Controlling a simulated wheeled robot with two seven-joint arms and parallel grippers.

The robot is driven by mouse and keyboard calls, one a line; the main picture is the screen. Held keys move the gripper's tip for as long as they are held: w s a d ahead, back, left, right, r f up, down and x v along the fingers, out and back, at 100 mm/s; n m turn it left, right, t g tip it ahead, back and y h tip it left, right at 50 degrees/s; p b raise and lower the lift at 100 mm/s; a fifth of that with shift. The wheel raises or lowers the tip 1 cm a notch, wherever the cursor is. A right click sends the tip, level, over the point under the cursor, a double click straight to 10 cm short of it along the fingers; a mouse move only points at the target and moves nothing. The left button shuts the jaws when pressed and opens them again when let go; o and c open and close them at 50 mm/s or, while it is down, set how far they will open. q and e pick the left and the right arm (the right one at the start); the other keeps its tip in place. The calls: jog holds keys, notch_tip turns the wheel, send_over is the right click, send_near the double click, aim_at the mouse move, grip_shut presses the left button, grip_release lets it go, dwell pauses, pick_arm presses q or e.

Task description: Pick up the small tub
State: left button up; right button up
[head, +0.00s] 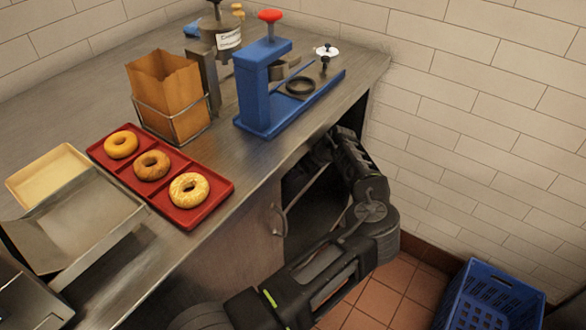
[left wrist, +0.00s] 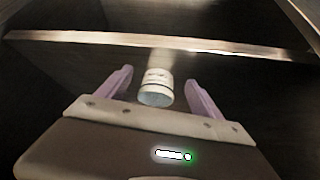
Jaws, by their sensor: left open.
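The small tub (left wrist: 156,88) shows in the left wrist view as a white cylinder with a grey band, inside a dark space. My left gripper (left wrist: 159,74) is open, with its two pale purple fingers on either side of the tub in the picture. A gap shows between each finger and the tub, and how deep the tub sits between them is hard to tell. In the head view, my arm reaches to the dark cabinet opening (head: 304,185) under the counter; the fingers and tub are hidden there. My right gripper is not seen.
A pale edge (left wrist: 230,50) crosses the dark space behind the tub. On the counter (head: 235,160) stand a red tray (head: 213,205) with three bagels, a paper bag (head: 165,85) in a wire holder and a blue press (head: 255,85). A blue crate (head: 490,295) is on the floor.

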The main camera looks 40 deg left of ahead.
pick_arm(q)
jog(key=a, duration=0.4)
jog(key=shift+w+f, duration=0.25)
jog(key=shift+w+a+f, duration=0.1)
jog(key=shift+a+f, duration=0.05)
jog(key=shift+f, duration=0.15)
jog(key=shift+c, duration=0.5)
jog(key=c, duration=1.3)
jog(key=shift+r, duration=0.2)
jog(key=shift+r, duration=0.15)
jog(key=s+d, duration=0.1)
jog(key=d, duration=0.5)
jog(key=s+d, duration=0.1)
jog(key=d, duration=0.5)
jog(key=s+d, duration=0.1)
jog(key=d, duration=0.4)
jog(key=shift+d, duration=0.4)
